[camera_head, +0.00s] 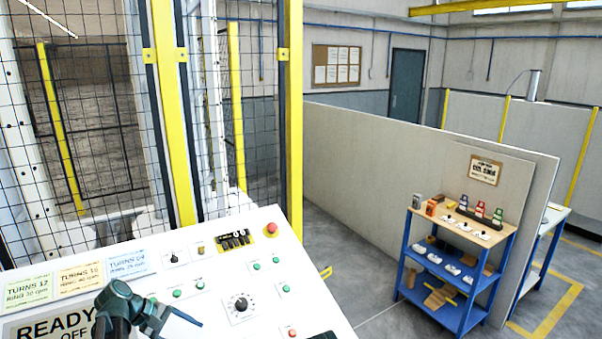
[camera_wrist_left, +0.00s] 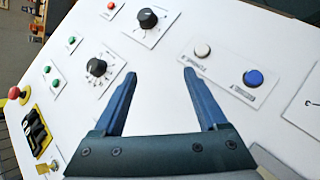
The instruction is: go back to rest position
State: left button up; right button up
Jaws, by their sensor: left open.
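My left gripper (camera_head: 178,319) is low in the head view, over the lower left part of a white sloped control panel (camera_head: 215,290). In the left wrist view the gripper (camera_wrist_left: 160,73) has its two blue fingers apart, with only bare panel (camera_wrist_left: 155,105) between them. It holds nothing. Black knobs (camera_wrist_left: 96,67) lie just beyond and left of the fingers, and a white button (camera_wrist_left: 202,50) and a blue button (camera_wrist_left: 253,77) lie to the right. I cannot tell how far the fingertips are from the panel surface. My right gripper is in neither view.
A yellow-framed mesh fence (camera_head: 165,110) stands behind the panel. A red emergency button (camera_head: 271,228) sits at its upper right. A blue shelf cart (camera_head: 455,265) with small goods stands against a low partition (camera_head: 400,150) at right.

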pick_arm(q)
jog(key=s+d+f+m+y, duration=0.1)
jog(key=d, duration=0.2)
jog(key=s+d+f+m+g+y, duration=0.1)
jog(key=s+d+m, duration=0.1)
jog(key=s+d+f+m, duration=0.1)
jog(key=s+d, duration=0.1)
jog(key=d, duration=0.1)
jog(key=shift+d+f+m+g+y, duration=0.15)
jog(key=shift+d+m+g+y, duration=0.15)
jog(key=shift+g+y, duration=0.1)
jog(key=s+d+f+m+y+b, duration=0.3)
jog(key=s+d+f+m+b, duration=0.2)
jog(key=d, duration=0.3)
jog(key=s+d+f+m+g+y+b, duration=0.1)
jog(key=s+d+f+m+y+b, duration=0.1)
jog(key=s+d+f+m+b, duration=0.3)
jog(key=s+d+f+m, duration=0.1)
jog(key=s+d+f, duration=0.1)
jog(key=d, duration=0.1)
jog(key=shift+s+d+y, duration=0.15)
jog(key=shift+y, duration=0.25)
